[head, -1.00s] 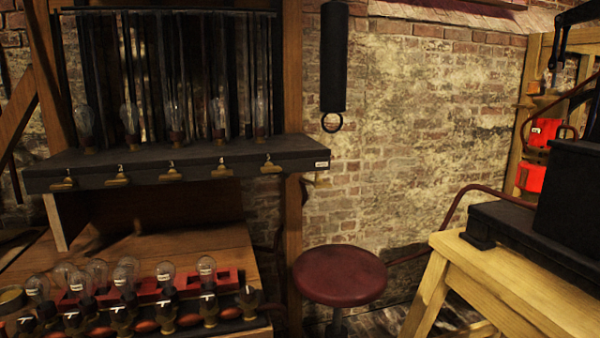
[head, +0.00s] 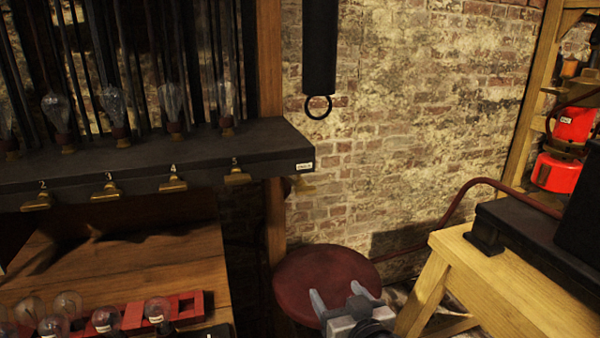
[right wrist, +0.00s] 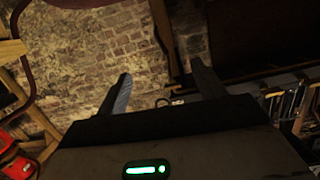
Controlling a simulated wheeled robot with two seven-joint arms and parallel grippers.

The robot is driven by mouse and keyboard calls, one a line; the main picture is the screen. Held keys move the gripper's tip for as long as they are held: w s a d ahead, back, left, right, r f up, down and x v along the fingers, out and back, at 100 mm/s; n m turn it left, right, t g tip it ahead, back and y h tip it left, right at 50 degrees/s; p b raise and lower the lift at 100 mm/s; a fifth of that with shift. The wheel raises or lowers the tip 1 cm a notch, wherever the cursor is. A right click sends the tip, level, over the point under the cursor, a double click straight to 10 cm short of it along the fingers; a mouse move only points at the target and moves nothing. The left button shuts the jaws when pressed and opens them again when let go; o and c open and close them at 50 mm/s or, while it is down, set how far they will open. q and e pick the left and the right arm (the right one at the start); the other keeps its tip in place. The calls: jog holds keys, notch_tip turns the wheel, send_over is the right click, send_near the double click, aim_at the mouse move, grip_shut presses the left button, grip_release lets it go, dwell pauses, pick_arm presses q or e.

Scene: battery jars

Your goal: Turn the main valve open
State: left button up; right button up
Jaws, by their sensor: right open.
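The black manifold shelf (head: 150,158) carries a row of small numbered brass taps, such as tap 5 (head: 237,177). A white label (head: 303,165), too small to read surely, is on its right end. Just below and behind that end is a brass handle (head: 304,188), which looks like the main valve; it is partly hidden and its setting is unclear. My right gripper (head: 344,296) is open and empty, well below the valve, in front of the stool. In the right wrist view its open fingers (right wrist: 160,76) point toward the brick wall. My left gripper is not in view.
A round dark red stool (head: 320,278) stands below the shelf end. A wooden bench (head: 510,290) with black equipment is at right. A black cylinder with a ring (head: 318,107) hangs above. Bulbs (head: 105,320) stand at lower left. Open space lies before the brick wall.

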jog(key=t+p, duration=0.2)
send_near(307, 190)
jog(key=shift+n+y, duration=0.4)
jog(key=b+x, duration=0.1)
jog(key=x, duration=0.2)
jog(key=b+x, duration=0.1)
jog(key=x, duration=0.3)
jog(key=b+x, duration=0.1)
jog(key=x, duration=0.3)
jog(key=shift+w+d+f+b, duration=0.15)
jog(key=shift+w+f+b, duration=0.05)
jog(key=shift+f+b, duration=0.15)
jog(key=shift+w+a+r+b, duration=0.15)
jog(key=shift+w+a+b, duration=0.1)
jog(key=shift+w+b, duration=0.4)
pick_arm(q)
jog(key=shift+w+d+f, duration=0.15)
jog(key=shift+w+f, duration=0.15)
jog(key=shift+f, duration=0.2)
pick_arm(e)
jog(key=shift+w+r, duration=0.1)
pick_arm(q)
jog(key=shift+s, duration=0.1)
pick_arm(e)
jog(key=c, duration=1)
